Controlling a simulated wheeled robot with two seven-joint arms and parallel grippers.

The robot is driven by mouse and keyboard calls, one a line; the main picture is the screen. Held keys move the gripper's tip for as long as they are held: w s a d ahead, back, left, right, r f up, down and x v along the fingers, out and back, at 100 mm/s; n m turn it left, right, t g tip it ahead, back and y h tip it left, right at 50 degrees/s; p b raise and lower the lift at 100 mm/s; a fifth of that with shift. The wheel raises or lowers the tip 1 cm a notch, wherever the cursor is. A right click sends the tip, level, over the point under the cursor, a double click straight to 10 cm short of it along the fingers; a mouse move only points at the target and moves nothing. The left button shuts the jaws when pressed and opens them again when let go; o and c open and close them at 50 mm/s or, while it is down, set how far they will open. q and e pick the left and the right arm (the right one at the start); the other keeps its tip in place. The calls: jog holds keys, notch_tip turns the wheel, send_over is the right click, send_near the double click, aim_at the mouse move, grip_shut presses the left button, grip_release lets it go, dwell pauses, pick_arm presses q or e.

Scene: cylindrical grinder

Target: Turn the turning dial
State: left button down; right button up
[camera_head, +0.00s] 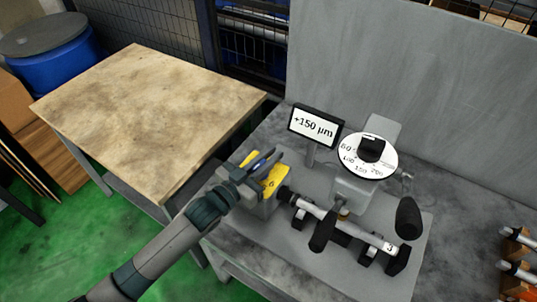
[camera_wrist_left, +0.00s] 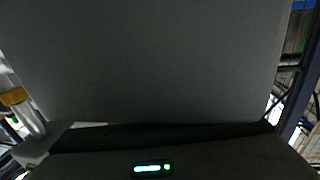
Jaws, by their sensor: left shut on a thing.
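A white round dial (camera_head: 377,166) with printed numbers and a black knob (camera_head: 371,147) on its face sits on the grey grinder. A small display (camera_head: 314,126) beside it reads "+150 µm". My left gripper (camera_head: 264,160) reaches in from the left, at a yellow marked part (camera_head: 275,180) on a grey block left of the white dial. It is shut at this yellow part; the exact contact is partly hidden by the gripper. In the left wrist view a plain grey surface fills most of the picture, so the fingertips are not clear. My right gripper is not in view.
A shaft (camera_head: 340,221) lies across the front of the grinder, with black handles (camera_head: 408,218) near it. A grey panel (camera_head: 430,80) stands behind. A wooden-topped table (camera_head: 140,110) is at the left. Several parts lie at the right edge.

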pick_arm(q)
jog(key=shift+s+m+g+h, duration=0.1)
jog(key=shift+m+g+h, duration=0.3)
jog(key=shift+m+g, duration=0.1)
jog(key=shift+d, duration=0.1)
jog(key=c, duration=1.8)
grip_release()
jog(key=shift+o, duration=0.2)
jog(key=shift+s, duration=0.1)
